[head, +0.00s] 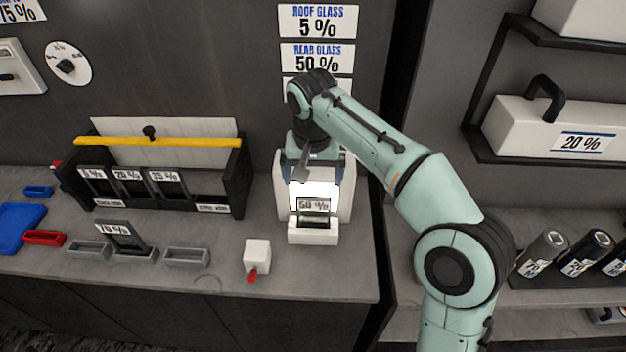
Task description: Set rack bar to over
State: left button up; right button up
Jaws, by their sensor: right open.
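The rack bar (185,142) is a yellow bar with a black knob (150,132) at its middle. It spans the upper back of a black rack (240,180), in front of a pale panel (200,127). Dark cards labelled 5 %, 20 % and 35 % (165,176) stand in the rack in front of the bar. My right gripper (311,172) is open. It points down over a white device to the right of the rack, apart from the bar. My left gripper is not in view.
The white device (345,195) shows a lit 50 % card (313,205). A white block with a red lever (257,255), grey trays (187,257), a 70 % card (127,236) and red and blue trays stand on the counter. A shelf with a 20 % box (540,130) is at right.

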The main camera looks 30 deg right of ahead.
aim_at(149, 131)
jog(key=k, duration=1)
